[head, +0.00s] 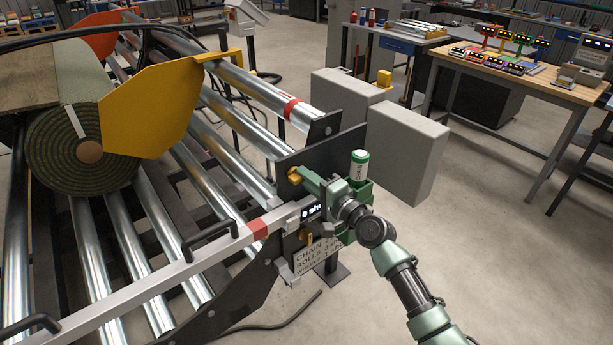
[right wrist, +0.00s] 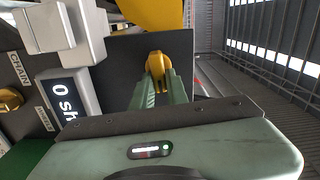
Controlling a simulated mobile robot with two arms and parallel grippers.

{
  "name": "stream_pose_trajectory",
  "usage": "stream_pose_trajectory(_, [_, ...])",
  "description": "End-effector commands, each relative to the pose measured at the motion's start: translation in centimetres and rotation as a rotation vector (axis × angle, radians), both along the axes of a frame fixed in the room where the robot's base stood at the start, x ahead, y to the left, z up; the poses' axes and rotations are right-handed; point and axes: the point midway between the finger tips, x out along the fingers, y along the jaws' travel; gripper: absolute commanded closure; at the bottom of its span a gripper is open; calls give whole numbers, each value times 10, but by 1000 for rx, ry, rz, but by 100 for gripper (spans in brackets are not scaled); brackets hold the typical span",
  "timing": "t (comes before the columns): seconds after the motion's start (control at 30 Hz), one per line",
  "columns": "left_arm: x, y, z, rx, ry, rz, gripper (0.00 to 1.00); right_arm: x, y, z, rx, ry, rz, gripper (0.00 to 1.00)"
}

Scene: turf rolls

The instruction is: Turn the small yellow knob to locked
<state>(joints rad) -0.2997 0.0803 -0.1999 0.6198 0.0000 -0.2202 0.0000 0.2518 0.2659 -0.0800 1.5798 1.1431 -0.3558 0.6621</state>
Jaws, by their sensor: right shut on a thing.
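A small yellow knob (head: 293,174) sits on the dark end plate (head: 310,157) of the roller stand. It also shows in the right wrist view (right wrist: 155,63), in front of the dark plate. My right gripper (head: 301,175) has its green fingers closed on this knob; the fingertips (right wrist: 155,80) cover its near part. I cannot read a locked mark near it. A second yellow knob (right wrist: 9,100) is at the left edge of the right wrist view, by a "CHAIN" label. My left gripper is not in view.
A small display (head: 311,211) and a printed sign (head: 318,257) are just below my right gripper. A green-and-white can marked CHAIN (head: 359,165) stands beside it. Grey boxes (head: 405,150) are behind. A turf roll (head: 62,165) lies on the rollers at left. Open floor lies to the right.

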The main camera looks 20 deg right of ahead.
Motion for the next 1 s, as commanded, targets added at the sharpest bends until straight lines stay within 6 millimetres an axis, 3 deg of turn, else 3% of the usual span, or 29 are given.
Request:
stream_pose_trajectory(0.77, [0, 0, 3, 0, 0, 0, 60, 0, -1, -2, 96, 36, -1, 100])
stream_pose_trajectory(0.8, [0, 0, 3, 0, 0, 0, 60, 0, -1, -2, 96, 36, -1, 77])
stream_pose_trajectory(0.87, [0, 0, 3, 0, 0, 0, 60, 0, 0, -2, 96, 36, -1, 64])
stream_pose_trajectory(1.0, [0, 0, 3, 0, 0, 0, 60, 0, 0, -2, 94, 35, -1, 64])
